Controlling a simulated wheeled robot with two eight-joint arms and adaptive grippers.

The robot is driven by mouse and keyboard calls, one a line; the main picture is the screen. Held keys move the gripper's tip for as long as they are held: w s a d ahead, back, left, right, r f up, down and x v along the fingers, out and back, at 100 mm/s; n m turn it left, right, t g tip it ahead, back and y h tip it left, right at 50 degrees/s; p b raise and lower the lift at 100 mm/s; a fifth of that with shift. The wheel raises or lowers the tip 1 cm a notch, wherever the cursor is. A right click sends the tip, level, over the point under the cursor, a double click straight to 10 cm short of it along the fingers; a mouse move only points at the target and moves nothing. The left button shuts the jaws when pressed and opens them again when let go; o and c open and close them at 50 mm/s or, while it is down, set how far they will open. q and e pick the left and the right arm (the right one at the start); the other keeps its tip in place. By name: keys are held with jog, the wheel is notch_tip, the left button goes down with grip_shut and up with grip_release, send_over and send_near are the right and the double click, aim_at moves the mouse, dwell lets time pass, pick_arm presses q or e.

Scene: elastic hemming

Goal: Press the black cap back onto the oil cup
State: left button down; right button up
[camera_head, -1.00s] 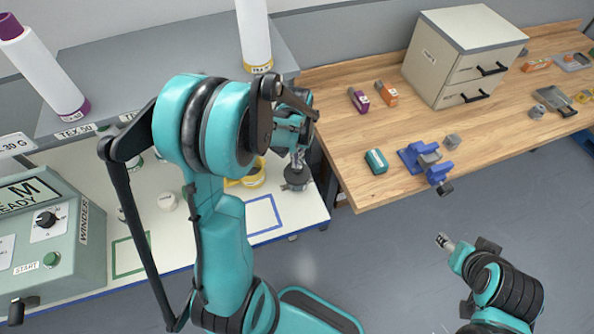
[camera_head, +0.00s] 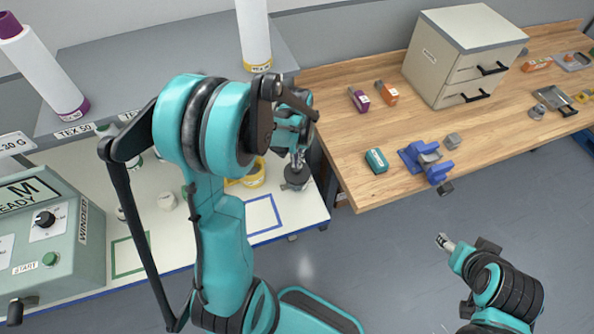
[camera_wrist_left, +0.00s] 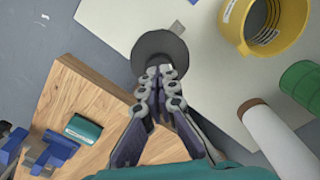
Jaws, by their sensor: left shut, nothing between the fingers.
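A dark round piece (camera_head: 296,182) stands near the right edge of the white table; I take it to be the oil cup with its black cap. In the left wrist view it is a dark grey disc (camera_wrist_left: 158,42) with a small metal piece beside it. My left gripper (camera_head: 298,158) is shut and empty directly above it. In the left wrist view the closed fingertips (camera_wrist_left: 160,72) overlap the disc's near part and hide it. I cannot tell whether they touch it, or how the cap sits. My right gripper (camera_head: 443,240) hangs over the floor, far from it.
A yellow ring-shaped container (camera_wrist_left: 243,42) stands close by on the white table, beside a blue outlined square (camera_head: 263,215). The wooden bench (camera_head: 340,160) to the right holds a teal box (camera_head: 376,161), a blue vise (camera_head: 412,158) and a drawer cabinet (camera_head: 430,65). Floor separates bench and right arm.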

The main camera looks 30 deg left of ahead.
pick_arm(q)
jog(key=shift+f, duration=0.25)
jog(key=shift+r, duration=0.1)
jog(key=shift+r+p, duration=2.1)
jog(key=shift+r, duration=0.9)
jog(key=shift+s+d+b, duration=0.1)
jog(key=shift+d+b, duration=0.05)
jog(key=shift+b, duration=0.15)
jog(key=s+d+f+m+t+b, duration=0.1)
jog(key=s+d+m+t+b, duration=0.1)
jog(key=s+d+t+b, duration=0.5)
jog(key=s+d+b, duration=0.3)
jog(key=s+b, duration=0.1)
jog(key=b, duration=0.2)
jog(key=shift+d+f+m+b, duration=0.15)
jog(key=shift+f+m+b, duration=0.1)
jog(key=shift+m+b, duration=0.05)
